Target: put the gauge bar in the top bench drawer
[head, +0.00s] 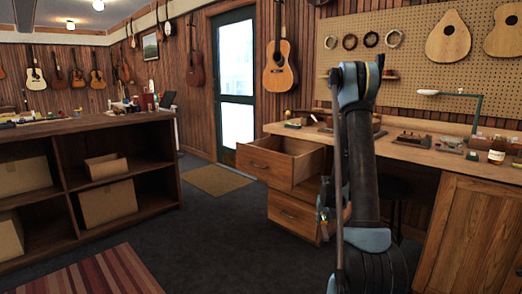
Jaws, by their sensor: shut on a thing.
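The top bench drawer (254,164) is pulled open at the left end of the wooden workbench, and its inside looks empty where I can see it. My gripper (323,228) hangs low, just right of the drawers and partly behind my arm. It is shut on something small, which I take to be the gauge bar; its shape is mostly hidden. The gripper is lower than the open drawer's rim and to its right. My arm covers the middle of the bench front.
The lower drawer (292,214) looks shut. The bench top (412,153) carries small tools, jars and a green lamp (474,112). A dark shelf counter (122,165) with cardboard boxes stands at left. Open carpet (215,235) lies between.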

